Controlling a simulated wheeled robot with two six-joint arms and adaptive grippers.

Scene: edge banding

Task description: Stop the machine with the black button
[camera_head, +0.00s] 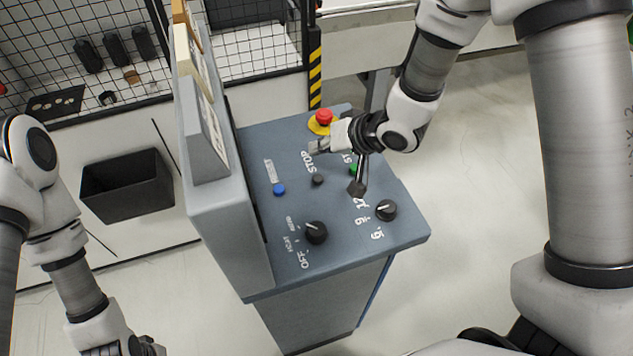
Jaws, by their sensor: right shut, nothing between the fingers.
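The black button (317,180) is a small dark round cap on the blue-grey control panel (275,235), just below the STOP lettering. My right gripper (314,147) is shut and empty. A green button (354,170) shows partly, beside a dark-tipped rod (357,187). My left gripper (130,347) is at the bottom left, cut off by the frame edge, well away from the panel; its fingers do not show clearly.
A blue button (279,189) lies left of the black one. A red emergency button (324,117) on a yellow base is close to my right gripper. Two black knobs (316,232) (386,210) sit at the panel's near side. An upright grey housing (225,225) borders the panel's left.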

